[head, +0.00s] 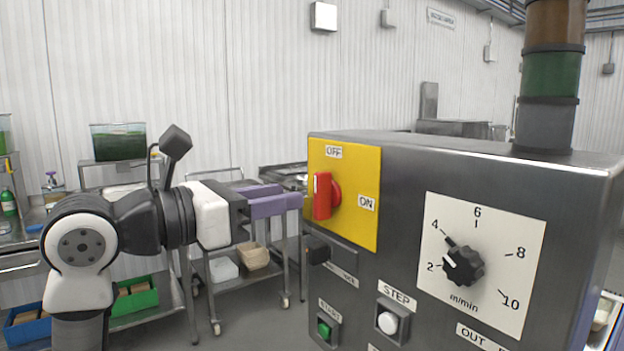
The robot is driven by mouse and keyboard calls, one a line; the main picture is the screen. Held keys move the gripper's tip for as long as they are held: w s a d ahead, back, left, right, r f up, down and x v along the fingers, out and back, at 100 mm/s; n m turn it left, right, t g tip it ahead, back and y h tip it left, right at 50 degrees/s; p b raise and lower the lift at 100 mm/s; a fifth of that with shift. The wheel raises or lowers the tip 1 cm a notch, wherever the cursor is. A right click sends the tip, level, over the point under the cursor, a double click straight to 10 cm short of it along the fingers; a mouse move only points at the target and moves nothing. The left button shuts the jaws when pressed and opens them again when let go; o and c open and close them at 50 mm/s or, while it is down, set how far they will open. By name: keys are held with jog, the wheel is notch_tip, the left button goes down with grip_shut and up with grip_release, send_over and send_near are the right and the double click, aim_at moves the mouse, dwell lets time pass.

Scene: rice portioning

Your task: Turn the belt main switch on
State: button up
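The belt main switch is a red rotary knob (323,196) on a yellow plate (353,227) on the left part of the grey control box. The knob's handle stands upright, towards the OFF label (334,152); the ON label (366,203) is to its right. My gripper (292,198) comes in from the left with two purple fingers. Their tips are just left of the knob in the picture, with a small gap. The fingers overlap in this view, so their opening is unclear. I see nothing held between them.
The control box (408,176) also carries a speed dial (463,265), a white STEP button (387,322), a green START button (324,330) and a small black selector (317,250) below the yellow plate. A signal tower (549,77) stands on top. Metal carts stand behind my arm.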

aim_at(315, 190)
jog(key=p+x, duration=0.1)
jog(key=x, duration=0.5)
jog(key=shift+w+d+p, duration=0.1)
jog(key=shift+d+p, duration=0.05)
jog(key=shift+p, duration=0.2)
jog(key=shift+c, duration=0.2)
grip_shut()
